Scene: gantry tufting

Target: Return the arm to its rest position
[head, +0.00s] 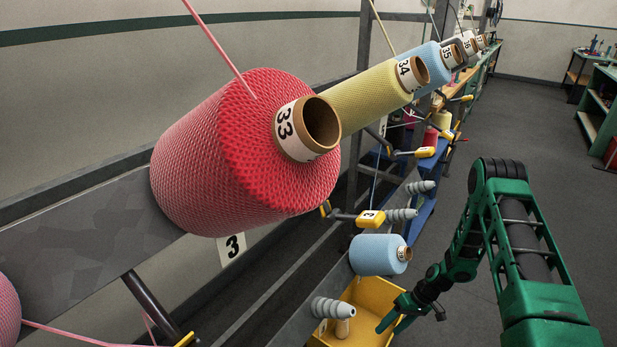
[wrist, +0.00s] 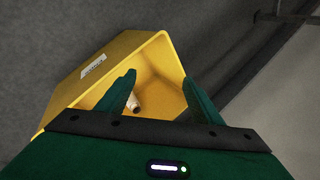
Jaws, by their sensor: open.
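My green arm reaches down at the right of the head view, its elbow high. My gripper (head: 396,318) is at the arm's low end, beside and above a yellow bin (head: 376,298). In the wrist view my gripper (wrist: 158,92) has its two green fingers apart with nothing between them. The yellow bin (wrist: 72,88) lies beyond the fingers there, and a small pale cone or tube (wrist: 134,103) shows inside it. The pale tube also shows in the head view (head: 342,328).
A large red yarn cone (head: 225,150) marked 33 stands closest, with a yellow cone (head: 375,103) marked 34 behind. A light blue cone (head: 377,254) sits on the lower rail near my gripper, beside bare grey holders (head: 333,308). Open floor (head: 530,120) lies right.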

